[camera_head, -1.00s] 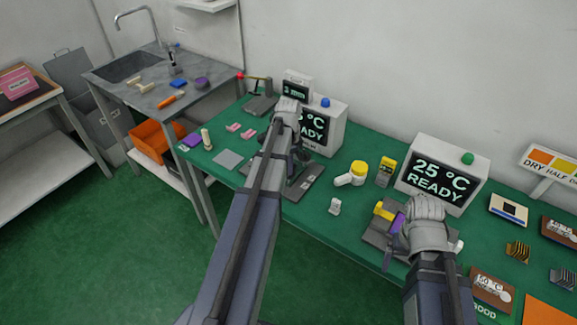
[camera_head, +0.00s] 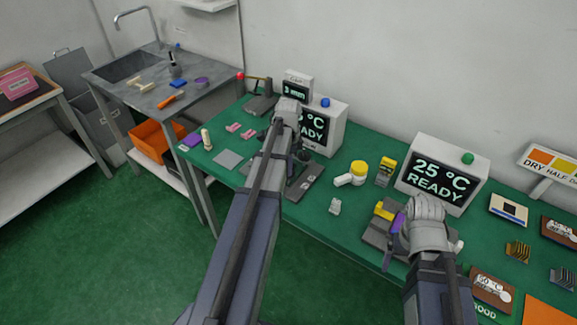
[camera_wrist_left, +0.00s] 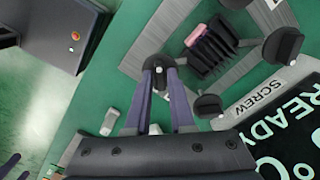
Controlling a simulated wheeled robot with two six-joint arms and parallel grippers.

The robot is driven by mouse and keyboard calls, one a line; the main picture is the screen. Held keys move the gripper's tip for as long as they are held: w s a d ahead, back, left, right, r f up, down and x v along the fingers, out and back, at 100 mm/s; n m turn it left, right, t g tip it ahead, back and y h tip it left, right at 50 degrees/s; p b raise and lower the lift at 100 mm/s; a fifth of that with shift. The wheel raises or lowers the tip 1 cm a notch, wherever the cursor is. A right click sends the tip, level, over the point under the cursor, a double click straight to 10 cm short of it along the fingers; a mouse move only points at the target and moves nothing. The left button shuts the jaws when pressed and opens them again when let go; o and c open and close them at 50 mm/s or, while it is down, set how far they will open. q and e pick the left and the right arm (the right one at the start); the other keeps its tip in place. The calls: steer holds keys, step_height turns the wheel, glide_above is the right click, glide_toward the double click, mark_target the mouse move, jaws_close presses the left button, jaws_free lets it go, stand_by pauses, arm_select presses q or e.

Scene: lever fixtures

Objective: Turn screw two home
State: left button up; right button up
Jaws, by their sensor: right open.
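The screw fixture is a grey plate (camera_wrist_left: 150,22) with several black round-headed screws, labelled SCREW in the left wrist view. My left gripper (camera_wrist_left: 162,72) points at one black screw head (camera_wrist_left: 158,62), with its two fingertips at the head's near side. I cannot tell whether they grip it. Other screw heads stand at the right (camera_wrist_left: 282,45) and below (camera_wrist_left: 207,107). No number shows to tell which is screw two. In the head view my left arm partly hides the fixture (camera_head: 303,185). My right gripper (camera_head: 396,232) is open beside a yellow part (camera_head: 384,210) on another grey fixture.
A black ribbed block (camera_wrist_left: 210,50) holding a pink piece stands among the screws. Two display boxes reading READY stand at the back, one at the right (camera_head: 443,175).

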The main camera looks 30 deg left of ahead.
arm_select(q)
steer(key=o, duration=0.3)
steer(key=shift+r, duration=0.1)
step_height(320, 180, up, 8)
steer(key=p, duration=0.8)
steer(key=shift+f, duration=0.2)
steer(key=s+d+n, duration=0.2)
steer(key=s+d, duration=0.3)
steer(key=d, duration=0.5)
steer(key=s+d+n, duration=0.2)
steer(key=s+d, duration=0.3)
steer(key=d, duration=0.5)
steer(key=s+d+n+y, duration=0.1)
steer(key=s+d+n, duration=0.1)
steer(key=s+d, duration=0.4)
steer(key=shift+d, duration=2.3)
